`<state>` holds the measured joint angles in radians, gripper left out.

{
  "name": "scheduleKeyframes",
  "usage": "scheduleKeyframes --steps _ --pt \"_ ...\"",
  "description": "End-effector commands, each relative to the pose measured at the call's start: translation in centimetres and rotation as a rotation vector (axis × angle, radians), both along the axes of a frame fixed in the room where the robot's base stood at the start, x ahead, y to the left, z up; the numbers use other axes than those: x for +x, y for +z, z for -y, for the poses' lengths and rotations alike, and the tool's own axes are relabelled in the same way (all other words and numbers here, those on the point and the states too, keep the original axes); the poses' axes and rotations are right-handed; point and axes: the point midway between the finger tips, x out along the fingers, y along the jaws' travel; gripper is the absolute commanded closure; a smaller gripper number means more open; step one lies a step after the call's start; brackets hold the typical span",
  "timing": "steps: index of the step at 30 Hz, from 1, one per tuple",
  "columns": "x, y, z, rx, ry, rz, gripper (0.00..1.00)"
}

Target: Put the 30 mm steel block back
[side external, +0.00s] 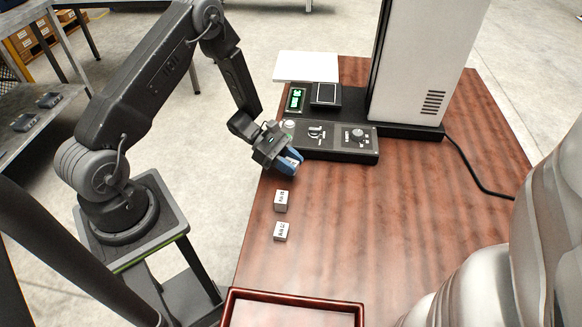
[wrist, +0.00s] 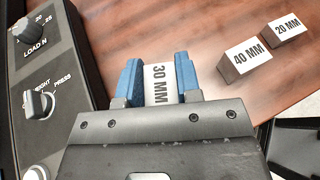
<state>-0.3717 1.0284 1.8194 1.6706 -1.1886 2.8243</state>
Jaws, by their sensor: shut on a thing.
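My gripper (side external: 290,162) is over the wooden table near its left edge, just in front of the black control box. In the wrist view its blue fingers (wrist: 160,78) are shut on the 30 mm steel block (wrist: 160,85), whose white label reads 30 MM. The fingers hide the block's sides, and in the side view it is mostly hidden. I cannot tell whether it touches the table. The 40 mm block (wrist: 246,59) and the 20 mm block (wrist: 288,33) stand in a row beyond the gripper. The 40 mm block (side external: 281,200) is nearer the gripper than the 20 mm block (side external: 280,231).
The control box (side external: 335,153) with knobs stands close to the gripper, with a white machine column (side external: 415,75) behind it. A small green display (side external: 297,98) is at the back left. A red-rimmed tray (side external: 295,297) lies at the front. The table's middle is clear.

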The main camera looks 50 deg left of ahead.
Motion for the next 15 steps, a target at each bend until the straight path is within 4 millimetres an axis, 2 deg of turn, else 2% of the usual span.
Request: scheduleKeyframes --steps 4,15 --pt "0.0 -1.7 0.0 -0.001 0.001 0.000 1.00" --pt "0.0 -2.1 -0.1 -0.002 0.001 0.001 1.00"
